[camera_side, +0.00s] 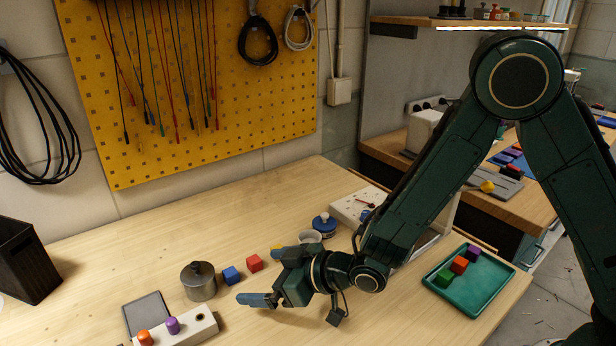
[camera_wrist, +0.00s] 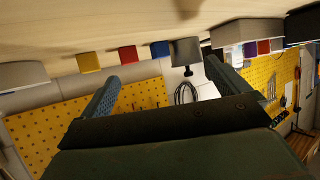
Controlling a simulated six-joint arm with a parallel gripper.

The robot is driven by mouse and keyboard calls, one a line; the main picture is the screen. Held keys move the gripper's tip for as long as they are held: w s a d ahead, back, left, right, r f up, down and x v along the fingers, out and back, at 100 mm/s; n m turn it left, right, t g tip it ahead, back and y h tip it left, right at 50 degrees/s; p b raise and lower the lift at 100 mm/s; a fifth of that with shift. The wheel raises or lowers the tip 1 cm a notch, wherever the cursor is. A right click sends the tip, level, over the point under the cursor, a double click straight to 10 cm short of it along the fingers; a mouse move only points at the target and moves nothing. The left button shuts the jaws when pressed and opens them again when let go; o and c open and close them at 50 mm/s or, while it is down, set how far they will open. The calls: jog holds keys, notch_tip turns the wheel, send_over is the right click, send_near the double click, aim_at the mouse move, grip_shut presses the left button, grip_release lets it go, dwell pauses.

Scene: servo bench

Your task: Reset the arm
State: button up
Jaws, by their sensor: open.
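My gripper (camera_side: 259,275) is open and empty, its fingers spread just above the wooden bench (camera_side: 130,262) at the centre. The fingers also show in the wrist view (camera_wrist: 161,70), with nothing between them. A red cube (camera_side: 254,263) and a blue cube (camera_side: 231,275) stand on the bench on the far side of the gripper, apart from it. A yellow cube (camera_wrist: 89,62) is in line with them in the wrist view.
A grey lidded pot (camera_side: 199,289) stands left of the cubes. A white block (camera_side: 188,332) with orange and purple pegs is at front left. A blue-lidded item (camera_side: 324,226) and white box (camera_side: 349,208) stand behind my wrist. A green tray (camera_side: 492,297) holds 3 cubes at right.

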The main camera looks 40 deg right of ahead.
jog(key=v, duration=1)
dwell(0.3)
jog(key=shift+r, duration=0.1)
jog(key=s+d+r+m+g+h, duration=0.2)
jog(key=s+d+r+m+h, duration=0.15)
jog(key=d+r, duration=0.75)
jog(key=s+d+r+m+g+h, duration=0.1)
jog(key=s+d, duration=0.4)
jog(key=s, duration=0.3)
jog(key=s+d+r+m+g+h, duration=0.1)
jog(key=s+d+r+g+h, duration=0.1)
jog(key=s+d, duration=0.3)
jog(key=s, duration=0.4)
jog(key=shift+d, duration=0.3)
jog(key=shift+m, duration=0.25)
jog(key=shift+c, duration=0.2)
